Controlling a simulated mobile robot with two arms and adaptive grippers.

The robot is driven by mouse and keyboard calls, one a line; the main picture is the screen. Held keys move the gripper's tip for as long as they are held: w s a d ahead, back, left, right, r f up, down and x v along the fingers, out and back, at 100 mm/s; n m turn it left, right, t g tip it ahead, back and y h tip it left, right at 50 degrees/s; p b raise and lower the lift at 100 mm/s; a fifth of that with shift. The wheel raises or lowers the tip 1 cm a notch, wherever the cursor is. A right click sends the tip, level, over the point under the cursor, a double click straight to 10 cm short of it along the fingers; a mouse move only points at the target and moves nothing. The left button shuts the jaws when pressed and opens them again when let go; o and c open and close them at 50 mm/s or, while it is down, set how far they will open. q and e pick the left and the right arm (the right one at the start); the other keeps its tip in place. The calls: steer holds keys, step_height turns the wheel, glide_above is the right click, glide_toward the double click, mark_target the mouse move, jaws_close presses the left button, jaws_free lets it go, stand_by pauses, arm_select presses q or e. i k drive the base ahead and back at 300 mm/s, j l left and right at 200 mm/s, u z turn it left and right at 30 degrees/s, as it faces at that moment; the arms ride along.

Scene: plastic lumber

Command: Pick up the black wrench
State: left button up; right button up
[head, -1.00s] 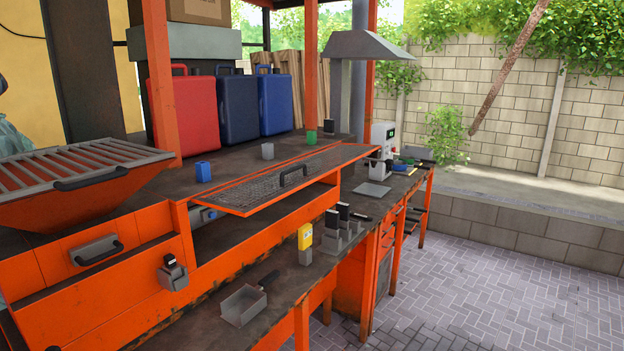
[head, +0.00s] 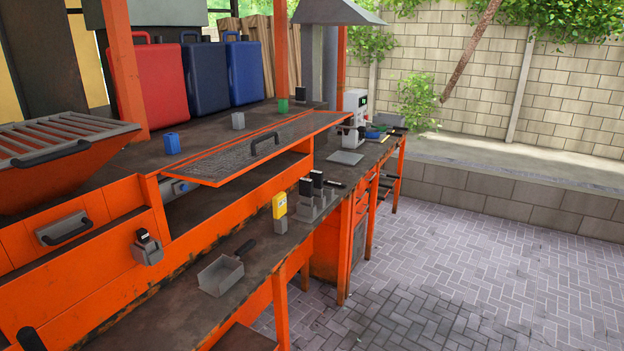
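I cannot make out a black wrench for certain. A small dark item (head: 336,184) lies on the lower workbench shelf beside the grey holder, too small to identify. A dark shape (head: 30,339) shows at the bottom left edge, partly cut off, and I cannot tell what it is. Neither of my grippers is in view.
An orange workbench (head: 95,245) runs from the left into the distance. On its lower ledge are a grey scoop (head: 220,274), a yellow device (head: 279,206) and a grey holder (head: 312,205). Red (head: 150,85) and blue cases (head: 243,73) stand behind. The paved floor (head: 480,270) at right is clear.

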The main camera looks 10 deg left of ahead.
mark_target(326, 182)
steer(key=i+l+u, duration=0.25)
steer(key=i, duration=0.45)
steer(key=i+l+u, duration=0.25)
steer(key=i+l, duration=0.25)
steer(key=i, duration=0.2)
steer(key=i+l+u, duration=0.25)
steer(key=i+l, duration=0.3)
steer(key=i+l+u, duration=0.25)
steer(key=i+l, duration=0.2)
steer(key=l, duration=0.25)
